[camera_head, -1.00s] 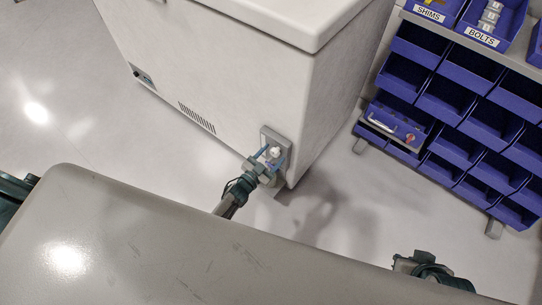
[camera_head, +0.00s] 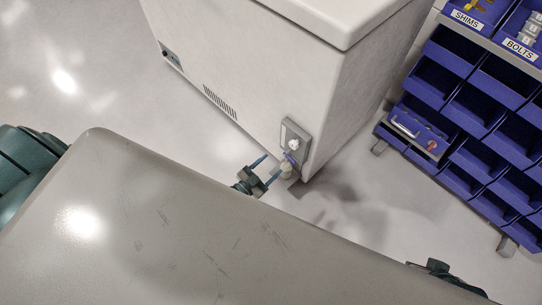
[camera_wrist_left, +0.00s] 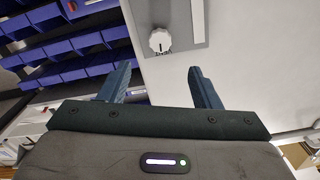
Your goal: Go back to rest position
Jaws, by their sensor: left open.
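My left gripper (camera_head: 271,168) is open and empty, with its two blue fingers apart. It is just off the white chest cabinet (camera_head: 240,75), below a white knob (camera_head: 293,145) on a grey plate (camera_head: 285,132). In the left wrist view the knob (camera_wrist_left: 160,40) shows beyond the open fingers (camera_wrist_left: 158,72), with a gap between. My right gripper (camera_head: 435,268) shows only in part at the lower right, behind the grey surface of my own body; its fingers cannot be made out.
A rack of blue bins (camera_head: 478,108) stands at the right, with bins labelled SHIMS and BOLTS on top. The pale floor (camera_head: 345,215) between cabinet and rack is clear.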

